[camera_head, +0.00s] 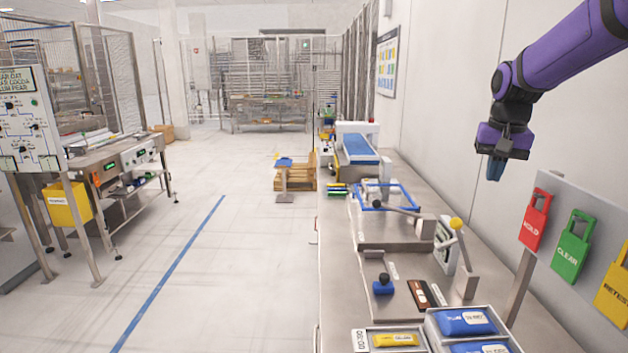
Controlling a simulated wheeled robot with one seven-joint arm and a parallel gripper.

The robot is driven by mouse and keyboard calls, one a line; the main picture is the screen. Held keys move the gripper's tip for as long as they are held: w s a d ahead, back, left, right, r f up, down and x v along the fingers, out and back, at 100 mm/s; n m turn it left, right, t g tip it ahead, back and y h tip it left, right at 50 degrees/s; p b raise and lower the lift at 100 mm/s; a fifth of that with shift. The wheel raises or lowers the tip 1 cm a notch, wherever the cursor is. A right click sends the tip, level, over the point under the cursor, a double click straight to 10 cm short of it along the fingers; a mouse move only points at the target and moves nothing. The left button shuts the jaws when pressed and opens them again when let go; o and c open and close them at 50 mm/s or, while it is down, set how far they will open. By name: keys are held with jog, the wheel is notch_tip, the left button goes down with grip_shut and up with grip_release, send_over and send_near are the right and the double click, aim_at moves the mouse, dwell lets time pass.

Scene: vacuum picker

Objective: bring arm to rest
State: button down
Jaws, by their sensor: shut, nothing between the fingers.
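My purple arm (575,50) reaches in from the upper right of the head view. My gripper (495,168) hangs at its end with the fingers pointing down. The fingers are close together and hold nothing. The gripper is in the air, apart from the bench (395,270) and above and to the left of the hanging tags.
Red (536,218), green (571,247) and yellow (614,290) tags are on a grey panel at right. The bench carries a yellow-knobbed lever (457,224), a blue-knobbed block (383,285) and trays with blue and yellow packs. Open floor (215,270) lies left of the bench.

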jog(key=s+a+r+n+t, duration=0.1)
jog(key=s+a+r, duration=0.1)
jog(key=s, duration=0.6)
jog(key=s+a+r+n+t, duration=0.1)
jog(key=s+a+r, duration=0.15)
jog(key=s, duration=0.55)
jog(key=s+a+f+n+t, duration=0.1)
jog(key=s+f, duration=0.1)
jog(key=s, duration=0.5)
jog(key=s+a+f+n+t, duration=0.1)
jog(key=s, duration=0.6)
jog(key=shift+s+a+f, duration=0.25)
jog(key=shift+s+f, duration=0.1)
jog(key=shift+f, duration=0.05)
